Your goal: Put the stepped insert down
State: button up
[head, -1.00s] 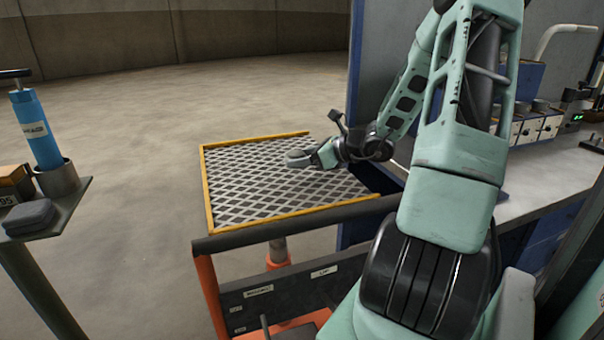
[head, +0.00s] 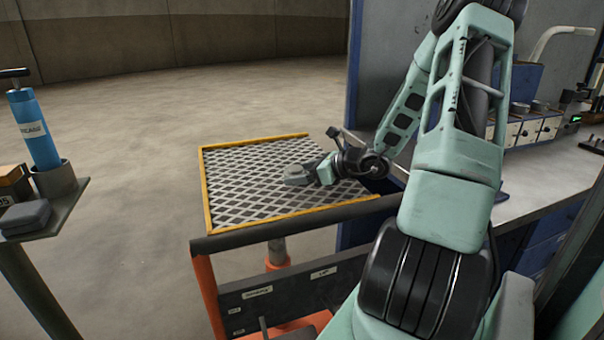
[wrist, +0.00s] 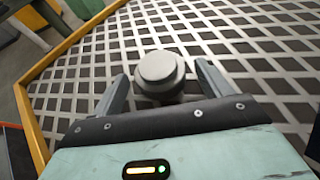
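The stepped insert (wrist: 160,72) is a pale grey round piece with a narrower round step on its top. In the wrist view it is upright between the fingertips of my gripper (wrist: 160,85), over the mesh platform. A narrow gap shows on each side between finger and insert, so the gripper looks open around it. In the head view my gripper (head: 298,174) is low over the platform's middle right, and the insert cannot be told apart from the fingers. The insert's underside is hidden; it appears to stand on the mesh.
The mesh platform has a yellow rim (head: 205,190) and is otherwise clear. A dark rail (head: 290,224) runs along its near side. A side stand (head: 70,205) at left holds a blue cylinder (head: 35,130) and a grey case (head: 25,217). A workbench (head: 535,185) is at right.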

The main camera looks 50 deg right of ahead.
jog(key=shift+r, duration=0.1)
jog(key=shift+s+d+r, duration=0.15)
jog(key=shift+s+r, duration=0.05)
jog(key=p+v, duration=0.1)
jog(key=v, duration=1)
jog(key=shift+s, duration=0.3)
